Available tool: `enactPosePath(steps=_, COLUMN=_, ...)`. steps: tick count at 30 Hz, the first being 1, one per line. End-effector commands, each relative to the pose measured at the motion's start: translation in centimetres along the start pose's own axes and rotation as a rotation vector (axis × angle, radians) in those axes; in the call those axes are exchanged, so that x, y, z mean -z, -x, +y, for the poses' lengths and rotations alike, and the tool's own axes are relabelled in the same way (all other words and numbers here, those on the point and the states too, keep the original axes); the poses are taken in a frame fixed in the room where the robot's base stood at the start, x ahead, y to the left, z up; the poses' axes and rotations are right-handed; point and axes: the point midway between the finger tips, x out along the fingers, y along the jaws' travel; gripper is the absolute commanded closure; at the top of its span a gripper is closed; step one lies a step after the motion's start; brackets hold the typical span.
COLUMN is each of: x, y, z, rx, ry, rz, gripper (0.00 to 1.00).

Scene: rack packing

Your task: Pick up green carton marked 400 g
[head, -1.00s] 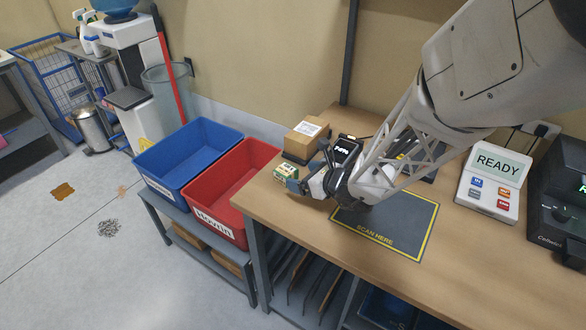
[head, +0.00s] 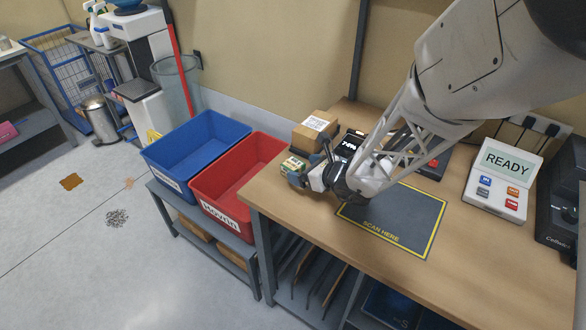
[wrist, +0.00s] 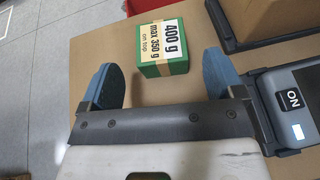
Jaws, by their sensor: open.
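The green carton (head: 293,165) stands on the wooden table near its left end, in front of a brown box. In the wrist view the green carton (wrist: 164,50) shows a cream label reading "400 g" and "max 350 g on top". My gripper (wrist: 158,66) is open, with one blue-grey finger on each side of the carton's near part and a visible gap on both sides. In the head view my gripper (head: 309,167) is at the carton's right, and its near finger hides part of it. Nothing is held.
The brown box (head: 315,129) with a white label sits on a dark base behind the carton. A black device (wrist: 291,98) lies close by my right finger. Red (head: 238,203) and blue (head: 157,157) bins stand left of the table. The scan mat (head: 407,232) is bare in front.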

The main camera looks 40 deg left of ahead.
Motion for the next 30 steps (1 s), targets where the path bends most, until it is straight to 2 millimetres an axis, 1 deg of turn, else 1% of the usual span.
enactPosePath(steps=4, x=0.0, y=-0.2, z=0.0, rx=0.0, ry=0.0, rz=0.0, gripper=0.13)
enactPosePath(steps=8, x=0.1, y=-0.8, z=0.0, rx=-0.001, ry=0.0, rz=0.001, gripper=0.13)
enactPosePath(steps=21, x=0.0, y=-4.6, z=-0.2, rx=-0.001, ry=-0.001, rz=0.0, gripper=0.13)
enactPosePath(steps=25, x=0.0, y=-5.1, z=-0.2, rx=0.0, ry=-0.001, rz=0.0, gripper=0.13)
enactPosePath(steps=30, x=-0.1, y=-5.2, z=-0.2, rx=0.0, ry=0.0, rz=0.0, gripper=0.13)
